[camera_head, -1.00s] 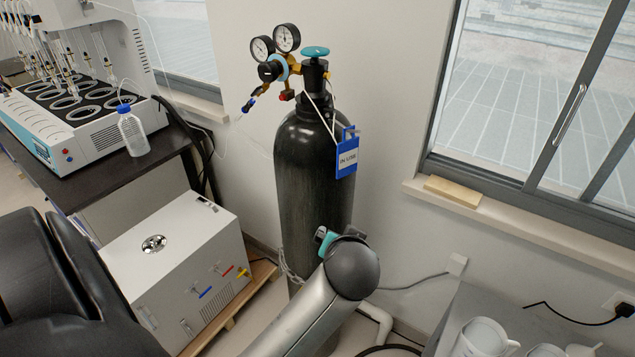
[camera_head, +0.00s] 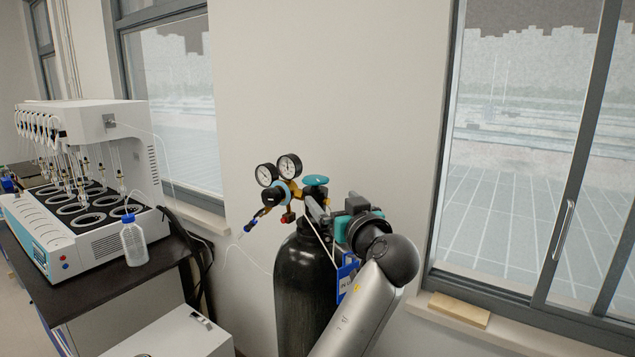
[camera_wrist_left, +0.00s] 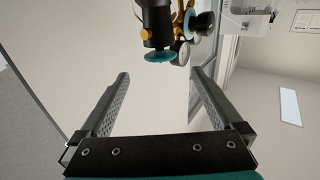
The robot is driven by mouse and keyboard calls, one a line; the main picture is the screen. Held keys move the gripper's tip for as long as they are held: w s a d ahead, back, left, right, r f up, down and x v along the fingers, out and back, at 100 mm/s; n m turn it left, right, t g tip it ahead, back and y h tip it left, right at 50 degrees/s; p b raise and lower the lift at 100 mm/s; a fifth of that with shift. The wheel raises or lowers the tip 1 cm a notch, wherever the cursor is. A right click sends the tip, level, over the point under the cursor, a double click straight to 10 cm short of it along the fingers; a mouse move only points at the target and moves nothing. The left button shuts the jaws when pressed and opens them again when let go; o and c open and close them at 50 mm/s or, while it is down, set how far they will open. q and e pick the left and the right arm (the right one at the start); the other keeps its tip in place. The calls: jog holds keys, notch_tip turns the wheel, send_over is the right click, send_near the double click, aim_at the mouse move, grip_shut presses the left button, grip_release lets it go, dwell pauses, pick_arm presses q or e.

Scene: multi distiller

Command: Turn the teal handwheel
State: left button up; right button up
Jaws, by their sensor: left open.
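The teal handwheel (camera_head: 316,181) sits on the valve at the top of the black gas cylinder (camera_head: 305,295). My left gripper (camera_head: 318,212) is raised beside the valve, just right of and below the handwheel in the head view. In the left wrist view the handwheel (camera_wrist_left: 160,56) shows beyond the open fingers (camera_wrist_left: 159,77), roughly centred between their tips. The gap between the fingers is empty, and I see no contact with the wheel. My right gripper is not in view.
Two pressure gauges (camera_head: 278,170) and the brass regulator stand left of the handwheel. A blue tag (camera_head: 346,277) hangs on the cylinder, partly hidden by my arm. A distiller (camera_head: 90,195) and a bottle (camera_head: 133,241) stand on the left bench. A window is at right.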

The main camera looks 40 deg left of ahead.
aim_at(318, 185)
pick_arm(q)
jog(key=p+x, duration=0.2)
jog(key=x, duration=0.8)
jog(key=shift+w+a, duration=0.25)
jog(key=c, duration=1.2)
